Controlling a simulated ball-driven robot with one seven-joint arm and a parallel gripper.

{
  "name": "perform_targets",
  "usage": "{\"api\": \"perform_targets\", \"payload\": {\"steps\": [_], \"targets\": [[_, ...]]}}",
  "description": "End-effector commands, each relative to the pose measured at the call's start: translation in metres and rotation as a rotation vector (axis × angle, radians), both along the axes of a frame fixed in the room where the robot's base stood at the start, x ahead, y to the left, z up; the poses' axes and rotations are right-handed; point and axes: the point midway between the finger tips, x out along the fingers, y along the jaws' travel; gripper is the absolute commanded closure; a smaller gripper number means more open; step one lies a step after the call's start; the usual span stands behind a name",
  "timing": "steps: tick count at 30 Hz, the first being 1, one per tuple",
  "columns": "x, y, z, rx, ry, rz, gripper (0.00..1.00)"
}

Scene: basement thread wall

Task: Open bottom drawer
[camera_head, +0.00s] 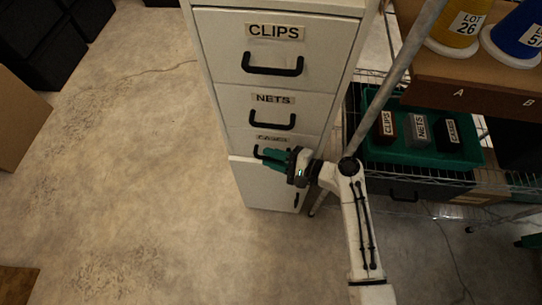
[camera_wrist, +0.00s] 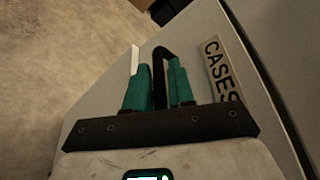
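The filing cabinet (camera_head: 272,103) has labelled drawers, top to bottom: CLIPS, NETS and a partly covered label that reads CASES (camera_wrist: 222,72) in the wrist view. The black handle (camera_wrist: 159,70) beside that label shows between my gripper's green fingers (camera_wrist: 159,88), one finger on each side. Whether they press on it I cannot tell. In the head view my gripper (camera_head: 273,157) is at this handle (camera_head: 258,152) and covers part of it. Below, a white front panel (camera_head: 262,185) seems to stick out slightly from the cabinet.
A wire shelf with a green tray (camera_head: 430,150) of small labelled boxes stands at the right. Spools (camera_head: 518,35) sit above it. A slanting metal pole (camera_head: 395,80) passes beside the cabinet. Black boxes (camera_head: 55,55) are far left; the floor (camera_head: 130,170) between is clear.

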Motion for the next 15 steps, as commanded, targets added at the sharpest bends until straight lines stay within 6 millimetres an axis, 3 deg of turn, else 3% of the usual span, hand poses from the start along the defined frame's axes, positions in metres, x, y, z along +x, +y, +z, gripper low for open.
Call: {"api": "perform_targets", "payload": {"steps": [11,15], "targets": [[0.0016,0.0059,-0.0015,-0.001,0.0,0.001,0.77],[0.0016,0.0057,-0.0015,-0.001,0.0,0.001,0.89]]}}
